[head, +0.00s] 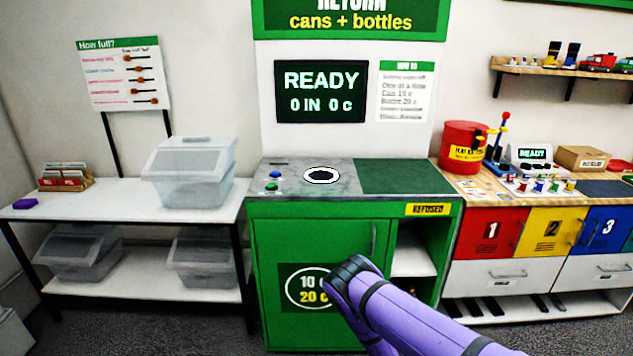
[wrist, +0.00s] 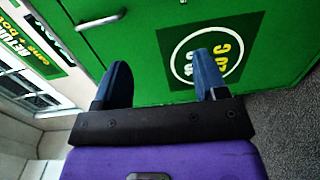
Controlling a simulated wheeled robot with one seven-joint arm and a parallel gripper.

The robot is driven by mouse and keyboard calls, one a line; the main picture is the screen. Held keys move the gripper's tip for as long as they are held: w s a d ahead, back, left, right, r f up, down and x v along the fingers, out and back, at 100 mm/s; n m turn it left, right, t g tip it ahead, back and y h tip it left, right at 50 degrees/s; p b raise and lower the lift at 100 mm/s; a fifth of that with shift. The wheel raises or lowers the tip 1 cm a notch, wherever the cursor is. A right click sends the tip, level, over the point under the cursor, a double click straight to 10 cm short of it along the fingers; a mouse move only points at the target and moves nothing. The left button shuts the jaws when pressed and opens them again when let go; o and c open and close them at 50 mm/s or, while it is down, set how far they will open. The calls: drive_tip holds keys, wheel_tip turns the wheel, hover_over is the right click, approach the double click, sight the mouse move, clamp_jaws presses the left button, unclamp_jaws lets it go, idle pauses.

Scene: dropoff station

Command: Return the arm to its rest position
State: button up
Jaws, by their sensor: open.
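My purple arm reaches in from the lower right in the head view, in front of the green return machine (head: 260,240). In the wrist view my gripper (wrist: 163,82) has its two blue fingers spread apart with nothing between them. The fingers point toward the machine's green door (wrist: 130,40) and its round price label (wrist: 212,50). In the head view the fingertips are hidden behind my own wrist. I cannot tell the exact gap to the door.
A round hole (head: 321,175) is in the machine's counter, under a READY screen (head: 321,91). A white shelf unit (head: 100,212) with clear bins (head: 190,185) stands left. A workbench (head: 470,190) with coloured lockers (head: 490,235) stands right. Grey floor (head: 225,330) shows left of the machine.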

drive_tip(key=w+r+m+g+h, duration=0.15)
drive_tip(key=w+r+m, duration=0.3)
drive_tip(key=r, duration=0.65)
drive_tip(key=w+r+m+g+h, duration=0.1)
drive_tip(key=w+r+m+g, duration=0.4)
drive_tip(key=r, duration=0.7)
drive_tip(key=s+d+r+m+y, duration=0.1)
drive_tip(key=s+r+m+y, duration=0.2)
drive_tip(key=r, duration=1.9)
drive_tip(key=s+d+r+m+g+y, duration=0.1)
drive_tip(key=s+d+r+m+g, duration=0.2)
drive_tip(key=s+r, duration=1.65)
drive_tip(key=s+d+r+m+g, duration=0.1)
drive_tip(key=s, duration=1.2)
drive_tip(key=s+d+r+m+g+h, duration=0.1)
drive_tip(key=s+d+r+g, duration=0.1)
drive_tip(key=s, duration=1.1)
drive_tip(key=shift+s+d, duration=0.2)
drive_tip(key=shift+s, duration=0.05)
